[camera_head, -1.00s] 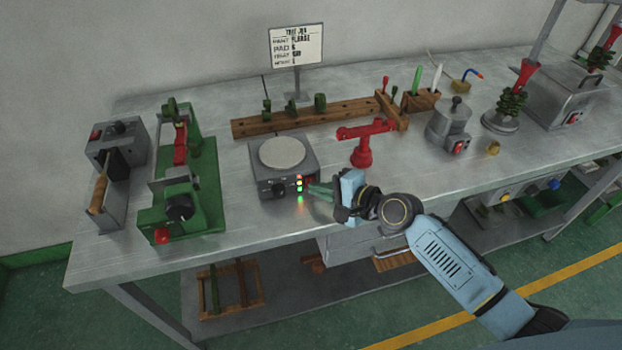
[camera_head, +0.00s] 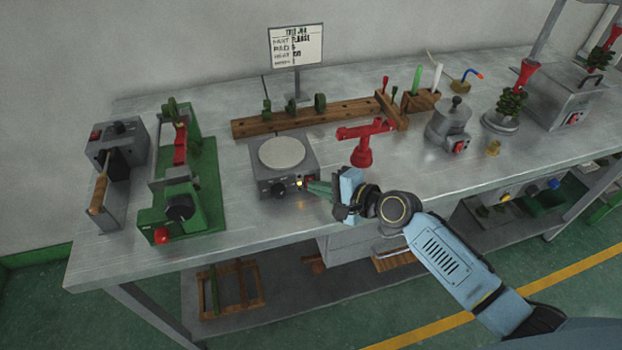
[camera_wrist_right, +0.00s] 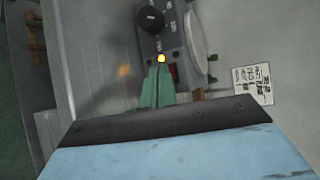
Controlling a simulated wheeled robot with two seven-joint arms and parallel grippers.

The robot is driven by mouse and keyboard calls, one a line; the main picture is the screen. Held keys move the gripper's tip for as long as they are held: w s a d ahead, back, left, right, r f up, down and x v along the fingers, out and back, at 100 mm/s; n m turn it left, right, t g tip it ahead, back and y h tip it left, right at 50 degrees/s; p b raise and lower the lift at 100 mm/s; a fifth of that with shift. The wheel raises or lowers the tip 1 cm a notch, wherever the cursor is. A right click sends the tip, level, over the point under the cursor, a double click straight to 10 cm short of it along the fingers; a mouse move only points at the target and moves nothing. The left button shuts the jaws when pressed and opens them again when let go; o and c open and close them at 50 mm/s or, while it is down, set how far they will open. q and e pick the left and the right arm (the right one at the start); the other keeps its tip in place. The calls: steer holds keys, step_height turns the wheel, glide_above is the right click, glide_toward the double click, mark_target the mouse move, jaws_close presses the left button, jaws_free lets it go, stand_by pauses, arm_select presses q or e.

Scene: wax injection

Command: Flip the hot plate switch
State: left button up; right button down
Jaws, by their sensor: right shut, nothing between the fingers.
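The hot plate (camera_head: 262,179) is a grey box with a round pale top (camera_head: 283,152) and stands on the metal bench. Its front carries a dark knob (camera_head: 278,190), a glowing yellow lamp (camera_head: 299,184) and a small red switch, which shows in the right wrist view (camera_wrist_right: 174,73). My right gripper (camera_head: 309,185) is shut and empty, its green fingers at the right part of the hot plate's front. In the right wrist view the fingertips (camera_wrist_right: 158,70) are beside the switch and just by the lamp. I cannot tell whether they touch. My left gripper is out of view.
A red stand (camera_head: 363,152) is right of the hot plate, behind my right gripper. A green machine (camera_head: 205,190) stands to the left. A wooden rack (camera_head: 290,121) and a sign (camera_head: 296,46) are behind. The bench strip before the hot plate is clear.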

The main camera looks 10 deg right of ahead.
steer(key=shift+s+p, duration=0.3)
steer(key=shift+s, duration=0.4)
steer(key=shift+s+f, duration=0.1)
steer(key=shift+s, duration=0.4)
steer(key=shift+s+d+f+p, duration=0.15)
steer(key=shift+s+p, duration=0.25)
steer(key=shift+s, duration=0.6)
steer(key=shift+s+a+f+p, duration=0.1)
steer(key=shift+s+p, duration=0.25)
steer(key=shift+s, duration=0.65)
